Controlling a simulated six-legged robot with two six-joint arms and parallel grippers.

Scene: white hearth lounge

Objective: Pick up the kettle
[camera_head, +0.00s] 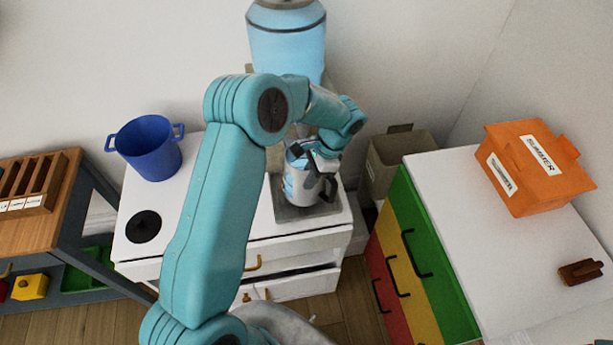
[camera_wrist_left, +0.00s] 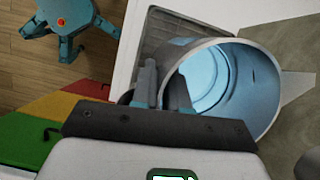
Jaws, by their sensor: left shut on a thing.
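The kettle (camera_head: 296,183) is a pale, open-topped vessel with a dark handle on its right side in the head view. It is at the grey drip tray (camera_head: 287,214) on the white counter; I cannot tell whether its base touches the tray. In the left wrist view I look into the kettle's light blue inside (camera_wrist_left: 222,82), with the spout pointing right. My left gripper (camera_head: 324,163) is shut on the kettle at its handle side. Its fingers (camera_wrist_left: 160,90) show beside the rim in the wrist view and hide part of the handle. My right gripper is not in view.
A blue pot (camera_head: 148,150) and a black disc (camera_head: 143,226) are on the counter's left. A light blue tank (camera_head: 287,45) stands behind. A beige bin (camera_head: 395,155) and a coloured drawer cabinet (camera_head: 420,260) stand right, with an orange box (camera_head: 530,180) on the cabinet.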

